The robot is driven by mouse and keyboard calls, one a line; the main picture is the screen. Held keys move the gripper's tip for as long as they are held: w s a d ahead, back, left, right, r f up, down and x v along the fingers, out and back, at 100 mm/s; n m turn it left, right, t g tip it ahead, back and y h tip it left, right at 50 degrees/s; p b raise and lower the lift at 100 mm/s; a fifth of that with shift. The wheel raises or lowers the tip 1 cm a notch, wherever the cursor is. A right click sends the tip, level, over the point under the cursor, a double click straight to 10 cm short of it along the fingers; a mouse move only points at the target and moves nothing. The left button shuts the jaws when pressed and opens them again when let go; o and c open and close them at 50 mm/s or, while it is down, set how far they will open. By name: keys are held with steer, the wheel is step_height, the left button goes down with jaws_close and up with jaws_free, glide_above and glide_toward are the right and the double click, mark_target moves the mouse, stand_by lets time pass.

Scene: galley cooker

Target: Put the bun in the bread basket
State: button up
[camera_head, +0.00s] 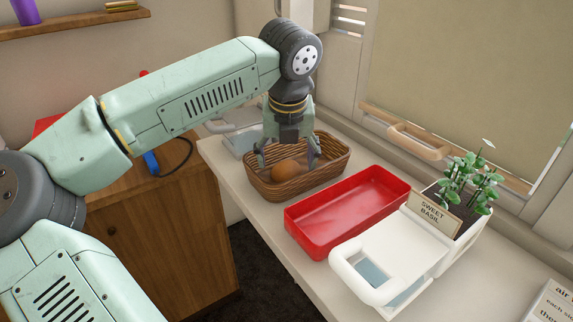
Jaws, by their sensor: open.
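The round brown bun (285,171) is inside the woven bread basket (323,179), seemingly on its floor. The basket stands on the light counter, in the middle of the view. My gripper (288,162) points down into the basket from above. Its jaws are open, with one finger on the left of the bun and the other on its right. Whether a finger touches the bun, I cannot tell. The basket's back left part is partly hidden behind my gripper.
A red tray (343,213) sits right of the basket, empty. Beside it are a white handled container (391,258) and a basil planter (464,236). A wooden cabinet (165,230) stands to the left. A window ledge with a wooden handle (412,140) is behind.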

steer(key=b+v, duration=0.1)
steer(key=v, duration=0.8)
steer(key=shift+r, duration=0.35)
steer(key=shift+s+d, duration=0.1)
